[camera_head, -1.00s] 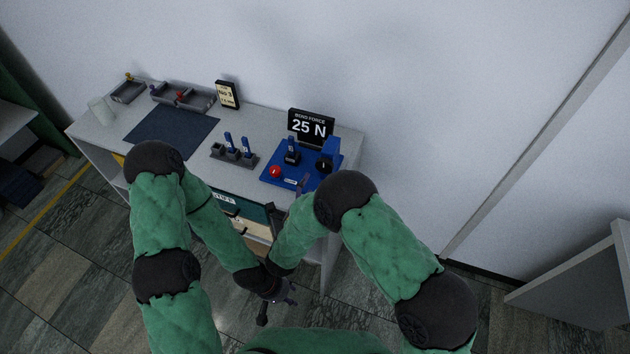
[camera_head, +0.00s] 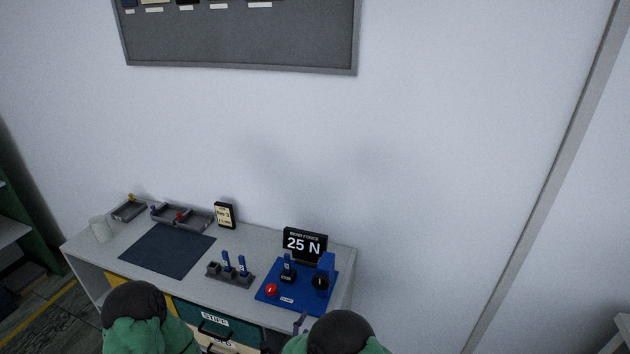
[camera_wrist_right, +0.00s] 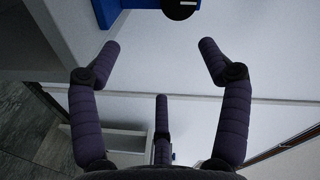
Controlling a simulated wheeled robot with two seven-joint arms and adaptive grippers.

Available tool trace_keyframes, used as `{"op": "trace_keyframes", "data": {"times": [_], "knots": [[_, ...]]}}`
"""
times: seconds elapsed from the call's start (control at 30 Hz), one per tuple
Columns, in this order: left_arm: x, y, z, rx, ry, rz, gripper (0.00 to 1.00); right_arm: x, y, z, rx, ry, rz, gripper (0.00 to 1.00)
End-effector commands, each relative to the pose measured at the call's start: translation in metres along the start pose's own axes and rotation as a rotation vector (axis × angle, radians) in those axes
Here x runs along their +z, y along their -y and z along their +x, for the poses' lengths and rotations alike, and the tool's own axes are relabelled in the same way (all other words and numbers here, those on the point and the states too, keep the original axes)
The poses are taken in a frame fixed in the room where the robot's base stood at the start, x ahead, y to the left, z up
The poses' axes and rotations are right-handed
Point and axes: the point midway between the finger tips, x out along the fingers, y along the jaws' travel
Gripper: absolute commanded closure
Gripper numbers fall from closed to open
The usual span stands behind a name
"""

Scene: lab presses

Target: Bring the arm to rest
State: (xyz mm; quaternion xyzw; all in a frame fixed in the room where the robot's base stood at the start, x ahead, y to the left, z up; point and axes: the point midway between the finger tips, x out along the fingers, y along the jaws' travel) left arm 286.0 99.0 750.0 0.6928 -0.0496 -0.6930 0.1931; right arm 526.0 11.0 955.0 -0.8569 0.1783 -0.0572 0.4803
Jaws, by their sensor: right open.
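My right gripper is open and empty in the right wrist view (camera_wrist_right: 160,58). Its purple fingers are spread wide, with nothing between them. In the head view only a purple fingertip of it (camera_head: 300,322) shows, at the front edge of the bench, beside my right arm's green and black elbow. The rest of it is hidden or below the picture. My left arm shows only as a green and black link at the bottom left. My left gripper is not in view.
The white bench (camera_head: 85,250) carries a blue press (camera_head: 268,296) with a red button, a "25 N" sign (camera_head: 304,243), a rack of blue-topped pieces (camera_head: 229,273), a dark mat (camera_head: 165,250), grey trays (camera_head: 182,218) and a cup (camera_head: 100,229). Labelled drawers (camera_head: 218,322) sit below.

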Motion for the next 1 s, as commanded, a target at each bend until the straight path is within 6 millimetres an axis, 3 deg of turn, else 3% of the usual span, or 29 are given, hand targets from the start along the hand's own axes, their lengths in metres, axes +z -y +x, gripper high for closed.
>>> {"op": "trace_keyframes", "data": {"times": [0.37,0.57,0.67,0.8,0.9,1.0], "knots": [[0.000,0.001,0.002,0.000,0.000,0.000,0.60,-0.021,-0.079,0.007,0.290,-0.054,0.172,0.23],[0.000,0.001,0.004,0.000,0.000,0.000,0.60,-0.043,-0.154,-0.008,0.576,-0.175,0.378,0.23],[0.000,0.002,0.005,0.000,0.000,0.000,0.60,-0.059,-0.208,-0.034,0.793,-0.325,0.564,0.23],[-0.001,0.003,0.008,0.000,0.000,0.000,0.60,-0.076,-0.273,-0.096,1.094,-0.675,0.898,0.23],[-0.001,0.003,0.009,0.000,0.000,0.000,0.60,-0.077,-0.299,-0.146,1.256,-1.017,1.152,0.23],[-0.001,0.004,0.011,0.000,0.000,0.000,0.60,-0.069,-0.309,-0.191,1.338,-1.424,1.397,0.23]]}}
